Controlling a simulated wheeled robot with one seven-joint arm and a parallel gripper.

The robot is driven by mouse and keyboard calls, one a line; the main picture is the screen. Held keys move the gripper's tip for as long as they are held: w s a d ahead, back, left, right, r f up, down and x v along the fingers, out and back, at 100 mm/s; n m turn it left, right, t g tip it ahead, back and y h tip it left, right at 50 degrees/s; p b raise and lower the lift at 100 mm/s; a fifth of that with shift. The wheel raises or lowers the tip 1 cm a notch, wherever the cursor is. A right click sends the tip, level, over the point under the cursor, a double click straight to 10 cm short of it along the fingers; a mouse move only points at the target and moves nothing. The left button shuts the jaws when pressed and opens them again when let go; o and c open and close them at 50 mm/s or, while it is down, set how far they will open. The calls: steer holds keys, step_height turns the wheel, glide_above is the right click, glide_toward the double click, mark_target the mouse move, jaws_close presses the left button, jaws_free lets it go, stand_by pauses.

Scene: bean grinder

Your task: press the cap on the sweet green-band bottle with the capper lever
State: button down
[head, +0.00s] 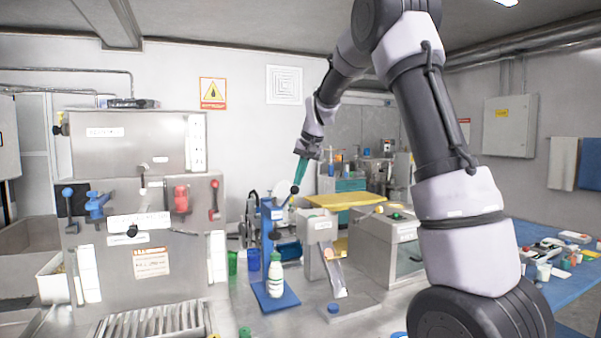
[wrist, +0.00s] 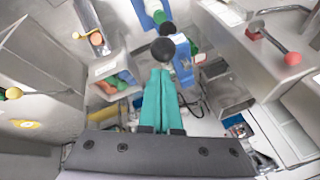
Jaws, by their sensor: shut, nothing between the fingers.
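The blue capper (head: 267,222) stands upright on a blue base. Its lever is raised, with a black ball knob (head: 294,190) at its end. A pale bottle with green on it (head: 275,279) stands upright on the base; whether a cap sits on it is too small to tell. My gripper (head: 298,180) points down with its teal fingers together and empty, right above the knob. In the wrist view, the closed fingers (wrist: 161,72) end just beside the black knob (wrist: 163,50); whether they touch it I cannot tell.
A large steel machine (head: 140,230) with coloured levers stands on the left. A steel chute (head: 334,270) and a steel box (head: 385,250) stand right of the capper. A blue table (head: 560,280) with clutter is at right.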

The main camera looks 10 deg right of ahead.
steer(key=shift+f, duration=0.1)
stand_by(0.3)
steer(key=s+f, duration=0.3)
steer(key=f, duration=0.6)
steer(key=s+d+f, duration=0.1)
steer(key=s+f, duration=0.2)
steer(key=f, duration=0.7)
steer(key=shift+f, duration=0.15)
steer(key=shift+a, duration=0.1)
steer(key=v, duration=0.9)
steer(key=shift+w, duration=0.35)
